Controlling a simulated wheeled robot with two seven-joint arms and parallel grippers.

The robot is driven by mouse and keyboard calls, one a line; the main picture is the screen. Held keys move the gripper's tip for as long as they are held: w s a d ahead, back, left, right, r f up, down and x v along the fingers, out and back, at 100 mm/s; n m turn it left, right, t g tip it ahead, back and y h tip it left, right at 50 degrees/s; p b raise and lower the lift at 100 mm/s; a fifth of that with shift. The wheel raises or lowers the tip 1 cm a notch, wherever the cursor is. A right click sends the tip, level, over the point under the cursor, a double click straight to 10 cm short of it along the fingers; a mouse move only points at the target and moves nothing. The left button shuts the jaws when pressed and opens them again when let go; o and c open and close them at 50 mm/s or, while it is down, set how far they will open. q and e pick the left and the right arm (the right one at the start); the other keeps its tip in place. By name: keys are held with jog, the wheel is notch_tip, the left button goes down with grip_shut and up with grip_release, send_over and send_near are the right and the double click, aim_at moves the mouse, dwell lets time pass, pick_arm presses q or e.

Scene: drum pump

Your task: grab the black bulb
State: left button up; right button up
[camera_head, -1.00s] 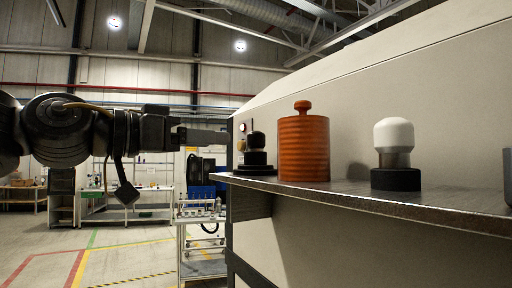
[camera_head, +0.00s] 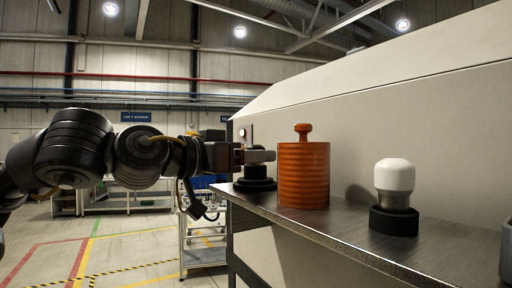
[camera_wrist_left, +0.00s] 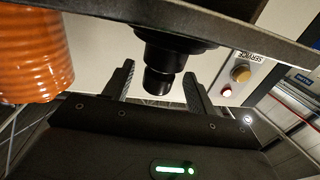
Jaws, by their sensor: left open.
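The black bulb (camera_head: 256,174) stands on its wide dark base at the far left end of the metal shelf, its upper part hidden behind my gripper in the head view. In the left wrist view, which is upside down, the bulb (camera_wrist_left: 163,60) points down between the two fingers. My left gripper (camera_head: 262,155) is open, with its fingers on either side of the bulb's upper part; contact cannot be made out. My right gripper is not in view.
An orange ribbed canister (camera_head: 304,176) with a knob stands close to the right of the bulb. A white bulb (camera_head: 394,181) on a black base stands further right on the metal shelf (camera_head: 345,229). A pale machine wall (camera_head: 365,115) rises behind them.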

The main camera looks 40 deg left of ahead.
pick_arm(q)
jog(key=shift+x, duration=0.8)
jog(key=shift+s, duration=0.15)
jog(key=c, duration=1)
jog(key=shift+c, duration=0.2)
jog(key=shift+r, duration=0.1)
